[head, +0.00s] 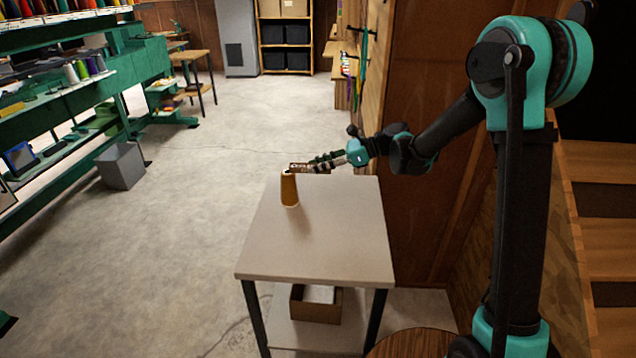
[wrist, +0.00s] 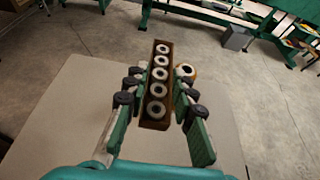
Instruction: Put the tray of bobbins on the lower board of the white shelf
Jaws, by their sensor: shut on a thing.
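The tray of bobbins is a narrow brown wooden tray (wrist: 155,126) with a single row of several white-rimmed bobbins. My gripper (wrist: 160,88) is shut on its long sides, with fingers on both sides. In the head view the tray (head: 298,167) shows small at the end of my gripper (head: 318,163), held above the far part of a stand's pale top (head: 330,240), about level with the top of a cone. This pale-topped stand has dark legs and a lower board (head: 283,330); I cannot tell whether it is the white shelf.
An orange-brown thread cone (head: 289,190) stands on the stand's top, close beside the tray; it also shows in the wrist view (wrist: 187,73). An open brown box (head: 315,304) with something white inside sits on the lower board. A grey bin (head: 121,166) stands left. The floor between is clear.

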